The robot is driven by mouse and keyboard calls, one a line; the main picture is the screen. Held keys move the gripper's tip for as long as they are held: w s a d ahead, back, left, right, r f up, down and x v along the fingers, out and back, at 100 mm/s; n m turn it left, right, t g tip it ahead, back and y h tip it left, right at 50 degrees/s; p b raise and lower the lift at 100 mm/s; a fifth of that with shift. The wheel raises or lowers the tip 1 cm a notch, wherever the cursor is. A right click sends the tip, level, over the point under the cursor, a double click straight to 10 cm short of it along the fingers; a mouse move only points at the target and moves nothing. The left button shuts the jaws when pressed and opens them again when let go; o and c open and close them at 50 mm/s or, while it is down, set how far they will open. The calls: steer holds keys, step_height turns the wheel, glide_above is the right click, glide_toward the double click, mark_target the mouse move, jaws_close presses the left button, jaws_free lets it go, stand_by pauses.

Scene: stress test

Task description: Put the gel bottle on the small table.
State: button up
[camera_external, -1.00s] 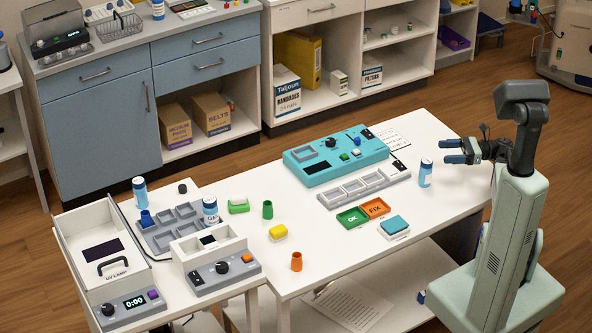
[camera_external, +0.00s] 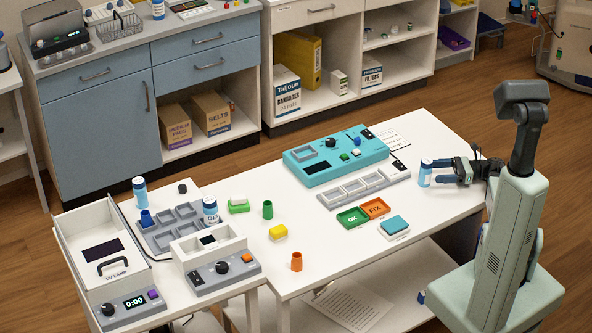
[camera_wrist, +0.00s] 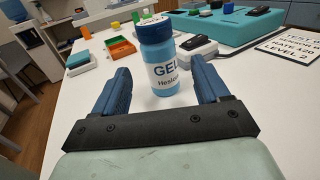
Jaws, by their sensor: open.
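The gel bottle (camera_external: 425,174), light blue with a dark blue cap and a white label, stands upright at the right end of the long white table (camera_external: 330,240). In the wrist view, the bottle (camera_wrist: 158,62) shows the word GEL. My gripper (camera_external: 440,172) is open at table height, right of the bottle. In the wrist view, its blue fingers (camera_wrist: 159,78) are spread, with the bottle in line with the gap and near the tips; whether they touch it I cannot tell. The smaller white table (camera_external: 165,194) at left adjoins the long table.
A turquoise device (camera_external: 335,158) and a grey tray row (camera_external: 362,187) lie behind and left of the bottle. OK and FIX trays (camera_external: 352,217) lie nearer the front. The left table holds a UV lamp box (camera_external: 85,235) and similar blue bottles (camera_external: 139,190).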

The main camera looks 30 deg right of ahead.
mark_target(426, 171)
steer(key=shift+x, duration=2.75)
steer(key=c, duration=1.2)
steer(key=shift+r, duration=0.15)
